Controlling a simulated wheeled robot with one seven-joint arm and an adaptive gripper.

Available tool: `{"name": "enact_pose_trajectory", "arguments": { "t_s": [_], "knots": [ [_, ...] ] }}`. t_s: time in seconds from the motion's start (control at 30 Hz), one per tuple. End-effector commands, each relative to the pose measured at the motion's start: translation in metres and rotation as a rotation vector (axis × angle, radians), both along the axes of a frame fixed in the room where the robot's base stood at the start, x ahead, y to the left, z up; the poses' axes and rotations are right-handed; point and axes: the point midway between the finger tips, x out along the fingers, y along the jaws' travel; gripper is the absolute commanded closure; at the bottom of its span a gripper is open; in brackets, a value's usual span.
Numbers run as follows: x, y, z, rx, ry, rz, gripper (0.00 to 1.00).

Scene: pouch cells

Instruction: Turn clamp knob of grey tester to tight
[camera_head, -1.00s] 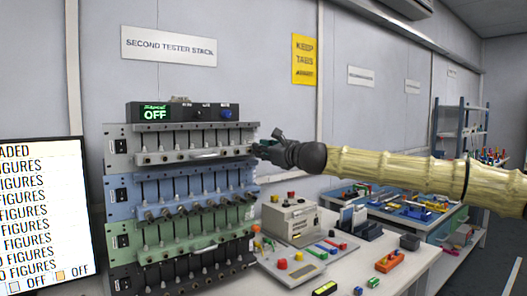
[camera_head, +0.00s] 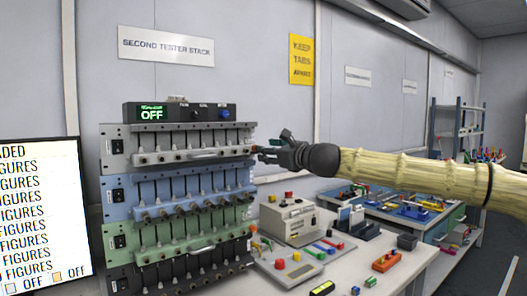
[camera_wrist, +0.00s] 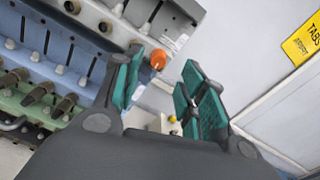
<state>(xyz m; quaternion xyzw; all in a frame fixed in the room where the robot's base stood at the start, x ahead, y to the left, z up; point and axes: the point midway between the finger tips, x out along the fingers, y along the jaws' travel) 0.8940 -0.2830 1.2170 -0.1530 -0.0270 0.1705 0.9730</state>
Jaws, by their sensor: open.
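The grey tester (camera_head: 222,141) is the top wide unit of the stack, under the black box reading OFF. A row of small knobs runs along its lower front bar. In the wrist view, the grey tester (camera_wrist: 100,14) runs across the top left. An orange knob (camera_wrist: 158,60) shows at the end of its bar, between my fingertips in that picture. My gripper (camera_head: 264,153) is open, at the right end of the grey tester. Its two green-padded fingers show in the wrist view (camera_wrist: 163,72). I cannot tell whether they touch the knob.
A blue tester (camera_head: 180,185), a green tester (camera_head: 175,233) and a dark one (camera_head: 180,268) sit below the grey one. A screen (camera_head: 40,215) stands at the left. A beige device (camera_head: 288,222) and small coloured parts lie on the bench right of the stack.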

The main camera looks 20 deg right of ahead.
Motion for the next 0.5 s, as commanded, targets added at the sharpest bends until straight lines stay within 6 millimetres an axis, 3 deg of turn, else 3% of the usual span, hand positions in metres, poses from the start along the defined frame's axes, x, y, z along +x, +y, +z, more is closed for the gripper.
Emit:
{"name": "enact_pose_trajectory", "arguments": {
  "t_s": [0.2,0.5],
  "knots": [
    [-0.036,-0.013,0.001,0.001,-0.002,0.0,0.59],
    [-0.066,-0.024,0.001,0.0,-0.001,-0.001,0.59]
  ]
}}
